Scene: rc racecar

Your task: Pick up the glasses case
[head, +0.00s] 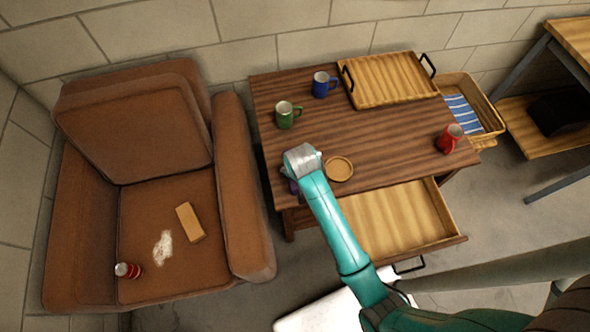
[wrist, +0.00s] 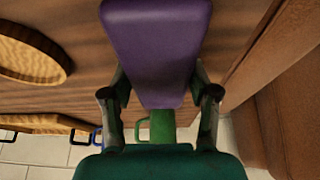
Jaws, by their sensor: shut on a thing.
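The glasses case is a purple, smooth, elongated block; it fills the top middle of the wrist view (wrist: 157,45). In the head view only a small purple patch (head: 293,187) shows beside my gripper (head: 300,168), at the table's left front corner. My gripper's two fingers stand on either side of the case in the wrist view, shut on it. The rest of the case is hidden by my gripper and arm in the head view. I cannot tell whether the case touches the tabletop.
An open drawer (head: 400,222) juts out in front. A brown armchair (head: 240,190) stands left.

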